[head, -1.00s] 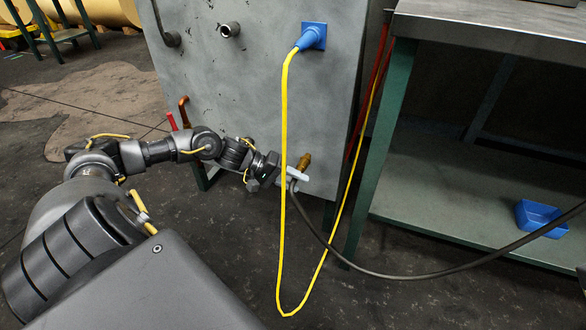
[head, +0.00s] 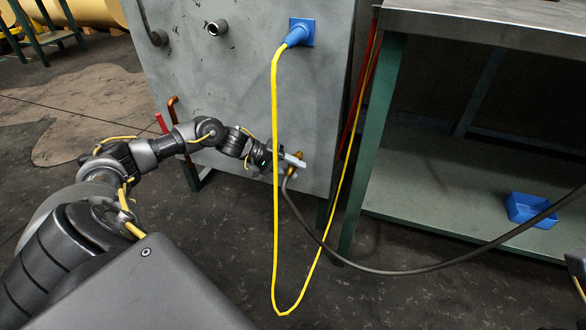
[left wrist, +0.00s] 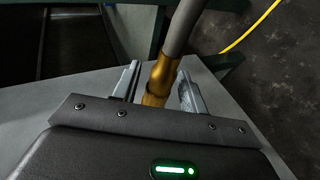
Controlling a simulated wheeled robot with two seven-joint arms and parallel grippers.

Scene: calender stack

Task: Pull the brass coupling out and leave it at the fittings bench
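The brass coupling (head: 291,168) sits low on the front of the grey machine panel (head: 250,95), with a dark hose (head: 400,271) running from it to the right. My left gripper (head: 293,161) is at the coupling. In the left wrist view, the coupling (left wrist: 162,78) stands between the two fingers of my left gripper (left wrist: 158,88), which are apart, with a gap visible on the left side. The far end of the coupling is hidden by the gripper body. The green-legged bench (head: 440,195) stands at the right.
A yellow cable (head: 276,200) hangs in a loop from a blue plug (head: 298,36), passing in front of my left wrist. A blue bin (head: 530,209) sits on the bench's lower shelf. Pipe stubs (head: 217,28) stick out of the panel.

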